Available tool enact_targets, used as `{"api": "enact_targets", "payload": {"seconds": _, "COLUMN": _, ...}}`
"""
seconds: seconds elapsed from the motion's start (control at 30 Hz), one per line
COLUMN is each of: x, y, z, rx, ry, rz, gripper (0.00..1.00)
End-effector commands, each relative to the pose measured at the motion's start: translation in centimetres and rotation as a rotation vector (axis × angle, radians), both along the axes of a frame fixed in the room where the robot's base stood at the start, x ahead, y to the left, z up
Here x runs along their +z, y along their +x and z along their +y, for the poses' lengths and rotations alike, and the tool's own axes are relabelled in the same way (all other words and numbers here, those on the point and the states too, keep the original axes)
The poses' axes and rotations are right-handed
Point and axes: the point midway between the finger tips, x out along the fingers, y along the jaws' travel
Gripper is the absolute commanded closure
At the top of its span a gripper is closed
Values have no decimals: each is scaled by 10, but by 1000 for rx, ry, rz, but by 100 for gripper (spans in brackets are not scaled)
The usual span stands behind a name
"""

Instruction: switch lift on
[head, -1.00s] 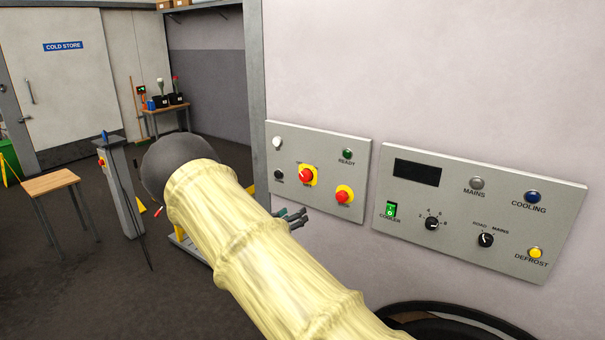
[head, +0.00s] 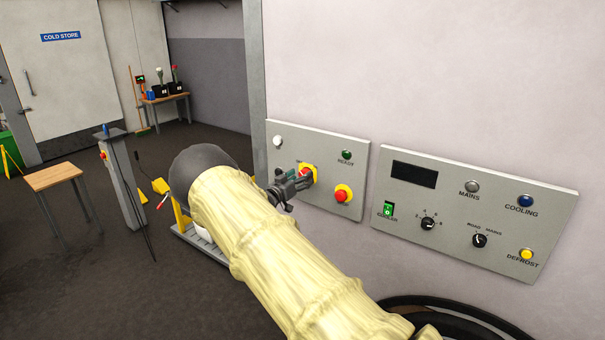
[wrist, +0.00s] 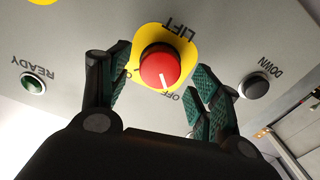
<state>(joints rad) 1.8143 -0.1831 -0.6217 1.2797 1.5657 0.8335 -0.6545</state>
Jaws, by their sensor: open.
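The lift switch is a red rotary knob on a yellow plate lettered LIFT. It shows in the wrist view (wrist: 158,66), and in the head view (head: 308,172) it is partly covered by my gripper. The wrist view is upside down; a white mark on the knob points toward the picture bottom, near the OFF lettering. My gripper (head: 289,186) is at the left control panel (head: 328,202). Its open fingers (wrist: 160,92) stand either side of the knob, apart from it as far as I can see.
A green READY lamp (head: 347,155), a second red knob on yellow (head: 343,194) and a black DOWN button (wrist: 254,86) are close to the lift switch. The cooler panel (head: 450,248) is to the right. A grey post (head: 122,180) and wooden table (head: 53,176) stand left.

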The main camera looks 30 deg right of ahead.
Motion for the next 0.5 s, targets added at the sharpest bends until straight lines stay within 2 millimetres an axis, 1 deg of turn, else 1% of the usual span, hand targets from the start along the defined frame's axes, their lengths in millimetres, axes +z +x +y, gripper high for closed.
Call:
{"api": "enact_targets", "payload": {"seconds": 0.03, "x": 1, "y": 2, "z": -4, "rx": 0, "ry": 0, "rz": 1, "gripper": 37}}
{"api": "enact_targets", "payload": {"seconds": 0.2, "x": 0, "y": 6, "z": -14, "rx": 1, "ry": 1, "rz": 1, "gripper": 37}}
{"api": "enact_targets", "payload": {"seconds": 0.5, "x": -1, "y": 7, "z": -16, "rx": 1, "ry": 1, "rz": 1, "gripper": 37}}
